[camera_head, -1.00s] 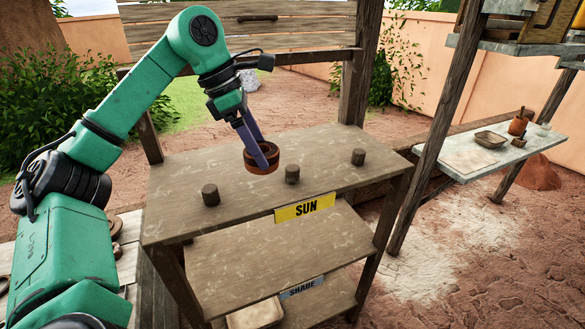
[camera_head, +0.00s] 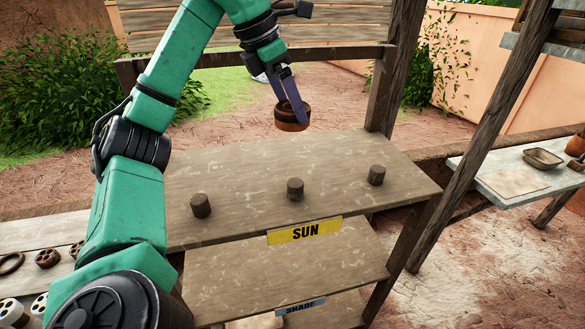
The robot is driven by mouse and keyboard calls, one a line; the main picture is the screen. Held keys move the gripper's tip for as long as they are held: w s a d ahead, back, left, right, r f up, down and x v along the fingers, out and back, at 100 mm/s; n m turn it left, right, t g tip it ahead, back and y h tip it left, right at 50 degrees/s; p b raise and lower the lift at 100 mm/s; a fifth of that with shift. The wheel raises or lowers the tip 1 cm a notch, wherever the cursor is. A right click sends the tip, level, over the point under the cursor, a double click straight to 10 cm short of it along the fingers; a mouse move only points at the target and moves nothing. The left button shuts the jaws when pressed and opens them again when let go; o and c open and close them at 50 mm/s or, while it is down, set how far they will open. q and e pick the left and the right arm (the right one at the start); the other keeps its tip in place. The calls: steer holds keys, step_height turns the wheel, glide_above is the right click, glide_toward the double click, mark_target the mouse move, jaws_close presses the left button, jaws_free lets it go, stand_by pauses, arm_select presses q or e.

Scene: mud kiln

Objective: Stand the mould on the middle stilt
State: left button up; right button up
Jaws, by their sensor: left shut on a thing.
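The mould (camera_head: 291,118) is a small round brown ring with a dark band. My left gripper (camera_head: 294,112) is shut on its wall and holds it up, apart from the stilts, appearing above the far edge of the table top. The middle stilt (camera_head: 295,189) is a short dark stub on the upper table top, bare on top, below the mould in the picture. The left stilt (camera_head: 201,205) and the right stilt (camera_head: 376,175) stand bare on either side. My right gripper is not in view.
The upper table top (camera_head: 250,220) carries a yellow SUN sign (camera_head: 304,231); a lower shelf has a SHADE sign (camera_head: 300,307). Wooden posts rise behind and at right. Rings and pierced discs (camera_head: 47,258) lie at left. A side table (camera_head: 515,185) holds a tray (camera_head: 542,158).

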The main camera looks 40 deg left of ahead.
arm_select(q)
steer(key=shift+s+f, duration=0.25)
steer(key=shift+f, duration=0.7)
steer(key=b+x, duration=0.2)
steer(key=x, duration=0.2)
steer(key=s+a+b+x, duration=0.1)
steer(key=b+x, duration=0.1)
steer(key=x, duration=0.2)
steer(key=a+f+b+x, duration=0.1)
steer(key=b+x, duration=0.2)
steer(key=x, duration=0.1)
steer(key=shift+s+r, duration=0.1)
steer(key=shift+s, duration=0.2)
steer(key=shift+s+f+b, duration=0.2)
steer(key=shift+s+f, duration=0.1)
steer(key=shift+f, duration=0.25)
steer(key=shift+s+f+b, duration=0.2)
steer(key=shift+s+f, duration=0.1)
steer(key=shift+f, duration=0.25)
steer(key=shift+w, duration=0.25)
steer(key=o, duration=1.5)
steer(key=shift+w+f, duration=0.1)
steer(key=shift+f, duration=0.1)
steer(key=shift+o, duration=0.3)
steer(key=shift+d, duration=0.1)
steer(key=shift+r, duration=0.2)
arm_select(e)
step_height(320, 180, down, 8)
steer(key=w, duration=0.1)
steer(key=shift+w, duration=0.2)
